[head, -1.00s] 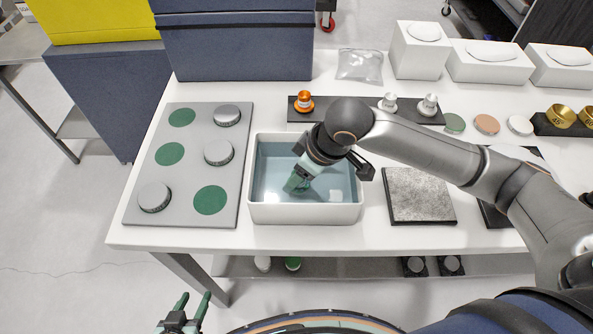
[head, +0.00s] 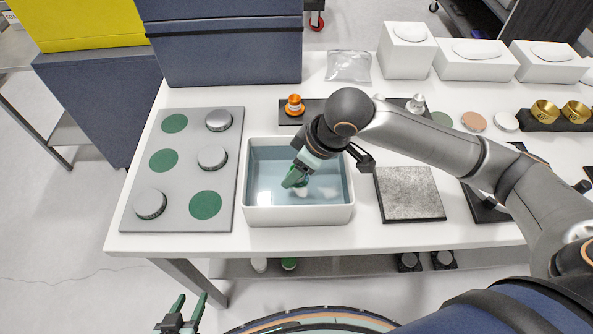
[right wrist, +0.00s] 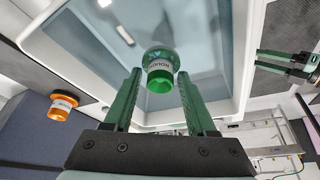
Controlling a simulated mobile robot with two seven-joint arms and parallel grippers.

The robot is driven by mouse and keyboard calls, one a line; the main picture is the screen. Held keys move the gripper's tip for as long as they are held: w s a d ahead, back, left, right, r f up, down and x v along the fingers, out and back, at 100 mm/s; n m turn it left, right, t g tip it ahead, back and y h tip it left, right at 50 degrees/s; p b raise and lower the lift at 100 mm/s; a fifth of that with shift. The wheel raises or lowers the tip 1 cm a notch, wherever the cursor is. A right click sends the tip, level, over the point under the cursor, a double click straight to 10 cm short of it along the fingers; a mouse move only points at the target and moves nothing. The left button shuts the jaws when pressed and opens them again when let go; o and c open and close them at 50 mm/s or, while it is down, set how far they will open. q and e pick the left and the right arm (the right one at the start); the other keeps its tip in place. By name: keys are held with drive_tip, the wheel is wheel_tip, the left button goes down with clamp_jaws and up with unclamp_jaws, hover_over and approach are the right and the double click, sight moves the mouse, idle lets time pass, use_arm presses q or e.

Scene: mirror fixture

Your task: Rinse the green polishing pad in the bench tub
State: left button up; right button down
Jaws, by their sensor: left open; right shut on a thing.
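The white bench tub (head: 300,216) stands on the table, with bluish water (head: 265,165) in it. My right gripper (head: 294,180) points down into the tub, near its middle. In the right wrist view it is shut on the green polishing pad's holder (right wrist: 160,60), which has a pale band with dark lettering. The pad's working face is turned away, and I cannot tell how deep it sits in the water. My left gripper (head: 187,308) is open and empty, low in front of the table.
Left of the tub lies a grey panel (head: 228,140) with green spots and round grey discs. A speckled square plate (head: 408,195) lies right of the tub. Behind it, a dark rack holds an orange-topped tool (head: 294,105) and silver-topped ones. A clear bag (head: 348,66) lies further back.

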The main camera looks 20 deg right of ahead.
drive_tip(key=shift+r, duration=3.7)
wheel_tip(320, 180, up, 4)
drive_tip(key=shift+s+f, duration=0.1)
